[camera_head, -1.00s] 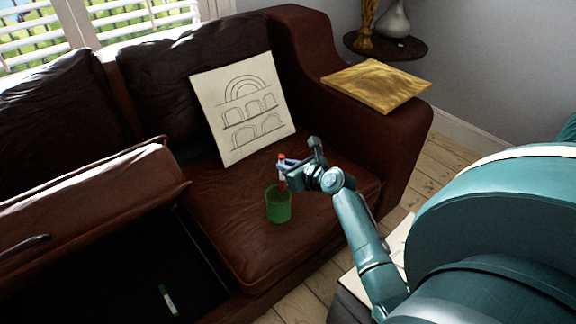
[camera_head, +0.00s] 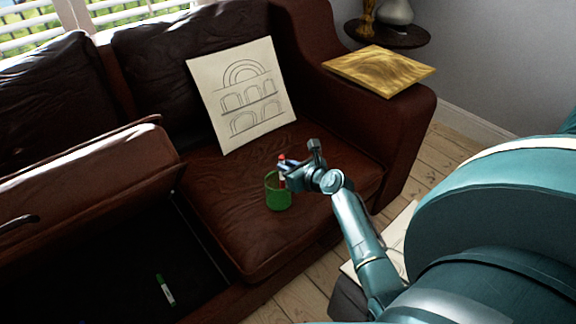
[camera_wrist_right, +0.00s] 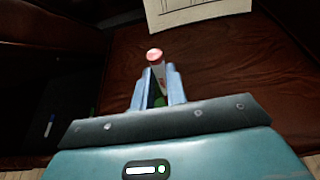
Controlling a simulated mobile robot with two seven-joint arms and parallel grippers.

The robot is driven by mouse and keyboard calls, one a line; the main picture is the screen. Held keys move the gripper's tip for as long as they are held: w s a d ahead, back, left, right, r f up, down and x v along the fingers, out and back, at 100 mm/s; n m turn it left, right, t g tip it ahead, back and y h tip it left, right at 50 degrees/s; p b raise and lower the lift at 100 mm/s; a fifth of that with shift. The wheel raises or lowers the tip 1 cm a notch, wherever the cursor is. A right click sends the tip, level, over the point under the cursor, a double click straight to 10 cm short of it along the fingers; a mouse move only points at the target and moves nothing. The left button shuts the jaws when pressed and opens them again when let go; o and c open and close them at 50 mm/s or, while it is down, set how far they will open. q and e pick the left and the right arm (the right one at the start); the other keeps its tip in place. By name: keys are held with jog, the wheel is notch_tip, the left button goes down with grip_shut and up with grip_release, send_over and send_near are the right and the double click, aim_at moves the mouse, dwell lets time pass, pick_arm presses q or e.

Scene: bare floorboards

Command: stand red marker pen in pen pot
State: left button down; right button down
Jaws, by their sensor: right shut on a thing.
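The red marker pen (camera_head: 282,158) is upright in my right gripper (camera_head: 287,170), over the pen pot. The gripper is shut on it. In the right wrist view the pen's red cap (camera_wrist_right: 154,55) rises between the fingers of the gripper (camera_wrist_right: 157,90). The green pen pot (camera_head: 278,196) stands on the brown sofa seat. A bit of its green shows between the fingers in the right wrist view. The pen's lower end seems to be at or inside the pot's mouth; how deep is hidden. My left gripper is not in view.
A drawing on a board (camera_head: 243,97) leans on the sofa back. A green-capped marker (camera_head: 165,290) lies in the dark open compartment at left. The seat around the pot is clear.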

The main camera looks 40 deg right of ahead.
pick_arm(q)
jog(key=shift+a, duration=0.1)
pick_arm(e)
jog(key=c, duration=1.3)
grip_release()
jog(key=shift+c, duration=0.2)
jog(key=shift+s, duration=0.15)
